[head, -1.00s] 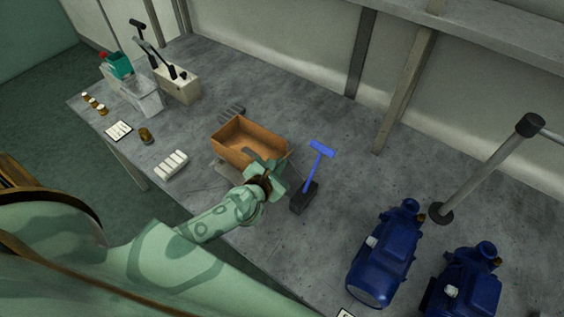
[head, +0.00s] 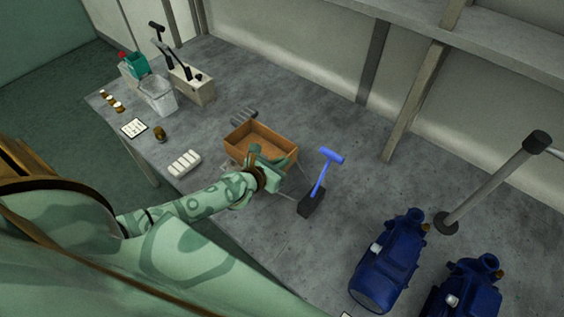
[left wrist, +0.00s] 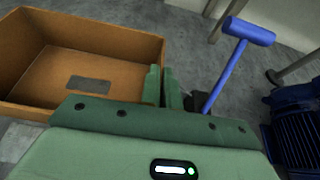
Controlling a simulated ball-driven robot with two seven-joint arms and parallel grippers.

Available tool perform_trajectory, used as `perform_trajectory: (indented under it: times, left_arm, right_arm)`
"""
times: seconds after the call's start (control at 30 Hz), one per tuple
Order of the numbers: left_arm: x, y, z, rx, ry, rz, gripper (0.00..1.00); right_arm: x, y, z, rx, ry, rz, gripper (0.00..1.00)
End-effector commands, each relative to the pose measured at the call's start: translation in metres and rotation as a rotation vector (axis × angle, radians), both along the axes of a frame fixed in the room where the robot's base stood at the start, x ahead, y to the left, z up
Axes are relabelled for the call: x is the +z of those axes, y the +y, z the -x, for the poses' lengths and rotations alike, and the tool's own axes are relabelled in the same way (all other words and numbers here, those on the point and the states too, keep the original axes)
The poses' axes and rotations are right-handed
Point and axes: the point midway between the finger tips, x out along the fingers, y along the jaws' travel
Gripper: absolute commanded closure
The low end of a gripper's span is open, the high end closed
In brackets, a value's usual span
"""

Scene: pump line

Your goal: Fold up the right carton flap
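The open brown carton (head: 268,141) stands on the grey bench in the middle of the head view. It also shows at the upper left of the left wrist view (left wrist: 110,40), with a dark grey patch on its floor. My left gripper (head: 276,169) is at the carton's near right side. In the left wrist view its two green fingers (left wrist: 161,88) are close together beside the carton's right wall, with no clear object between them. A right flap cannot be made out; the gripper hides part of that side. My right gripper is not in view.
A blue T-shaped handle (head: 324,170) on a dark block (head: 311,203) stands just right of the gripper. Two blue pumps (head: 388,262) are farther right. White pieces (head: 184,163) lie left of the carton. A clear bin (head: 158,95) stands at the back left.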

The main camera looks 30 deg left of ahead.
Motion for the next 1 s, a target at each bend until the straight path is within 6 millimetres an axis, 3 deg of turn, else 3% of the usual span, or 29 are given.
perform_trajectory:
  times: [0.27, 0.33, 0.67, 0.83, 1.0]
  left_arm:
    - [0.0, 0.001, 0.0, 0.001, 0.001, -0.001, 1.0]
    - [0.0, 0.001, 0.0, 0.001, 0.001, -0.001, 0.87]
    - [0.001, 0.001, 0.003, 0.001, 0.001, -0.001, 0.87]
    - [0.012, 0.004, 0.027, -0.001, 0.002, -0.003, 0.87]
    - [0.028, 0.01, 0.071, -0.002, 0.004, -0.002, 0.87]
  right_arm:
    - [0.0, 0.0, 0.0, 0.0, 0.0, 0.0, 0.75]
    - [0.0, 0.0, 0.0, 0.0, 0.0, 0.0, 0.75]
    - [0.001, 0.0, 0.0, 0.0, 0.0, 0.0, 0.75]
    - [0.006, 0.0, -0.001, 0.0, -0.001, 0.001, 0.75]
    - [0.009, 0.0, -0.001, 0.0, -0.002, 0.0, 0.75]
